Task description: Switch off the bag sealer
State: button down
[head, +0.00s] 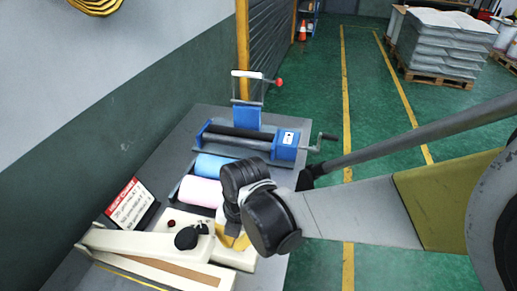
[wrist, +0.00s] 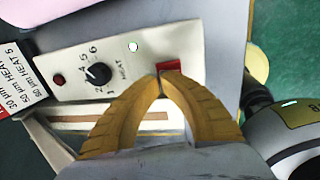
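The bag sealer (head: 150,243) is a cream machine with a long arm, at the near end of the grey table in the head view. Its control panel (wrist: 75,52) fills the upper left of the wrist view. The panel has a black heat dial (wrist: 98,75), a small dark red button (wrist: 58,79), a pale green lamp (wrist: 133,46) that looks lit, and a red rocker switch (wrist: 170,67). My gripper (wrist: 159,74) has yellow fingers with their tips together, right at the switch and partly covering it. Contact cannot be told. In the head view my gripper (head: 240,241) is mostly hidden by my wrist.
A blue roller device (head: 285,145) with a crank is at the table's far end. A wall runs along the left; green floor is open at right.

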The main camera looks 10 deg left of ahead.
jog(key=shift+a+f+h+b, duration=0.2)
jog(key=shift+f+h+b, duration=0.15)
jog(key=shift+f+h, duration=0.25)
jog(key=shift+r, duration=0.1)
jog(key=shift+d+r, duration=0.1)
jog(key=shift+d, duration=0.05)
jog(key=shift+d+r, duration=0.25)
jog(key=shift+d, duration=0.4)
